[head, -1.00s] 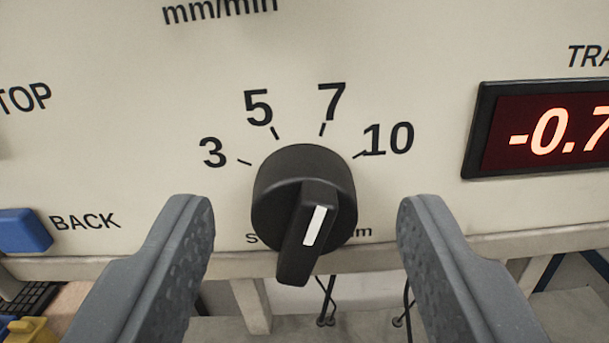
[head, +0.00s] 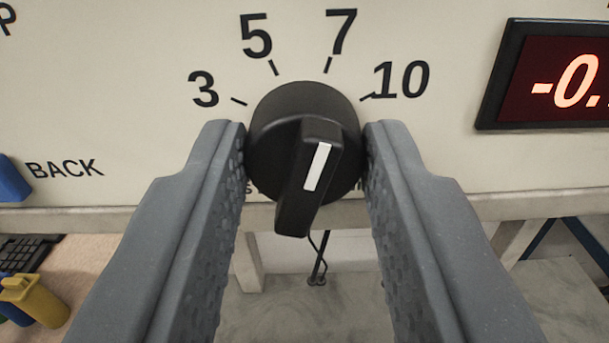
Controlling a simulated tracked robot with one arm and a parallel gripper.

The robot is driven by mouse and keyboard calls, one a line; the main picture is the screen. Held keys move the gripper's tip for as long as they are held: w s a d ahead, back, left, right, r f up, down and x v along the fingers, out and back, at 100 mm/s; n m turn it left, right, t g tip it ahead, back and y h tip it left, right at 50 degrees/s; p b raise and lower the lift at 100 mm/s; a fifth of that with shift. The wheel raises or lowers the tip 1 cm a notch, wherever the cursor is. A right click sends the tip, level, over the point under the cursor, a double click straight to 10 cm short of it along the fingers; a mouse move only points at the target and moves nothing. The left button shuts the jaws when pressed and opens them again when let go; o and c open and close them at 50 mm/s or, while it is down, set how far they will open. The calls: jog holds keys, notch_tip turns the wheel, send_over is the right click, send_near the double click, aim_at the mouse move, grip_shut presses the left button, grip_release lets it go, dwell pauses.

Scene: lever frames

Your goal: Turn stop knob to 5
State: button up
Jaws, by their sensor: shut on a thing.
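The stop knob (head: 282,150) is black and round with a raised grip bar, on a cream panel (head: 130,100). The bar is tilted, its lower end down and slightly left, its white line toward the upper right. The numbers 3, 5, 7 and 10 are printed in an arc above it, each with a tick; the white line's upper end leans toward the side of the 7 and 10. My gripper (head: 305,160) has one grey finger at each side of the knob, shut on its round body. Print below the knob is mostly hidden.
A red digital display (head: 555,85) in a black frame is at the right. A blue button (head: 12,180) marked BACK is at the left edge. Below the panel, a yellow object (head: 36,300) and a black keyboard (head: 27,252) lie at the lower left.

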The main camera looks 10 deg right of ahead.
jog(key=n+b, duration=0.3)
jog(key=n, duration=0.1)
jog(key=shift+a, duration=0.1)
jog(key=shift+r+n+b, duration=0.1)
jog(key=shift+n+b, duration=1.05)
jog(key=shift+n, duration=0.45)
jog(key=o, duration=1)
jog(key=shift+w+a, duration=0.1)
jog(key=shift+w, duration=0.05)
